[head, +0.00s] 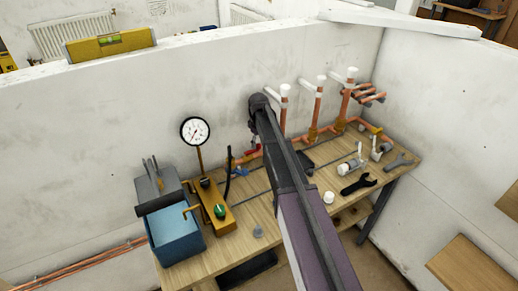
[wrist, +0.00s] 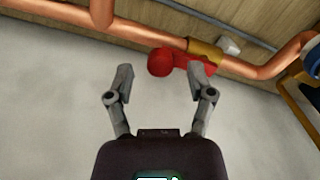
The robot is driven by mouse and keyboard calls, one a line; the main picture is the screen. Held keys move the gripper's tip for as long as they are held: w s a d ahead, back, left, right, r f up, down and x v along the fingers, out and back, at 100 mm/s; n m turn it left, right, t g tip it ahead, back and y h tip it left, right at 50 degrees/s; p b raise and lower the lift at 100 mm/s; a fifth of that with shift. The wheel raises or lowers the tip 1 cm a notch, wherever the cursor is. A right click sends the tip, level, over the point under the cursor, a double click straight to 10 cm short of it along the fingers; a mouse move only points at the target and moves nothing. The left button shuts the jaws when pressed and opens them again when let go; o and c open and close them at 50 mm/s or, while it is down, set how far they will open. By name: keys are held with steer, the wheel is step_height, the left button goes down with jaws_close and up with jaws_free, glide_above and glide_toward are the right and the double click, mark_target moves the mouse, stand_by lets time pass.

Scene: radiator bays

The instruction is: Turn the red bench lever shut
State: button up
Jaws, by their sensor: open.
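The red bench lever (wrist: 161,62) shows in the wrist view as a red rounded end with a short arm running right to a brass valve body (wrist: 205,50) on a copper pipe. My gripper (wrist: 160,74) is open, its two grey fingers apart and nothing held. The lever's rounded end lies beyond the gap between the fingertips. The right fingertip overlaps the lever's arm in the picture; I cannot tell if they touch. In the head view a small red part of the lever (head: 252,151) shows left of my arm, against the wall; my fingers are hidden there.
Copper uprights with white caps (head: 318,100) stand right of my arm. The white wall (head: 120,110) stands close behind.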

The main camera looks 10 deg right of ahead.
steer(key=shift+f+b, duration=0.35)
steer(key=shift+f, duration=0.3)
jaws_close()
